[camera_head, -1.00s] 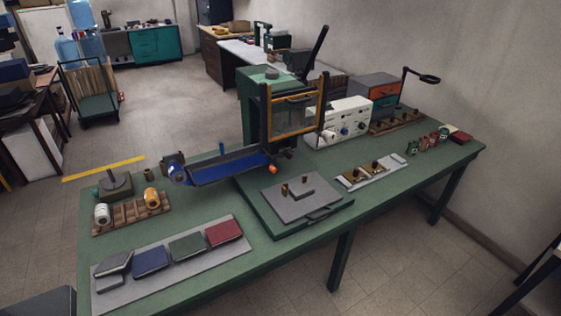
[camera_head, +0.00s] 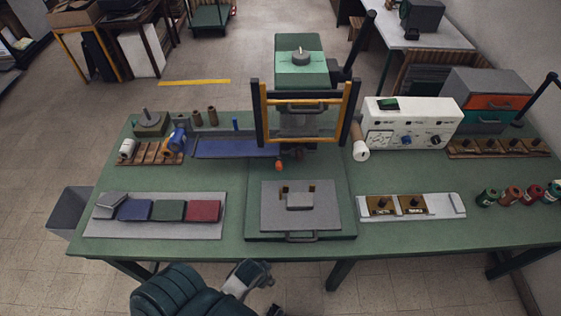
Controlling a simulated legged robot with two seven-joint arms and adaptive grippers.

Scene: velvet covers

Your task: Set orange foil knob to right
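A small orange knob (camera_head: 279,166) sits at the front of the green press (camera_head: 300,72), below its black-and-yellow frame (camera_head: 305,138) and near the right end of the blue strip (camera_head: 236,149). Which way the knob is set is too small to tell. My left arm comes in at the bottom edge, in front of the table (camera_head: 300,250). Its grey wrist and dark gripper (camera_head: 272,308) are low and well apart from the knob. The fingers are partly cut off, so their opening cannot be told. My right gripper is not in view.
A white control box (camera_head: 405,122) with knobs stands right of the press. A grey plate (camera_head: 301,212) lies before the press. Book covers (camera_head: 152,210) lie front left. Brass pieces on a white tray (camera_head: 440,212) and several spools (camera_head: 510,195) are at right.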

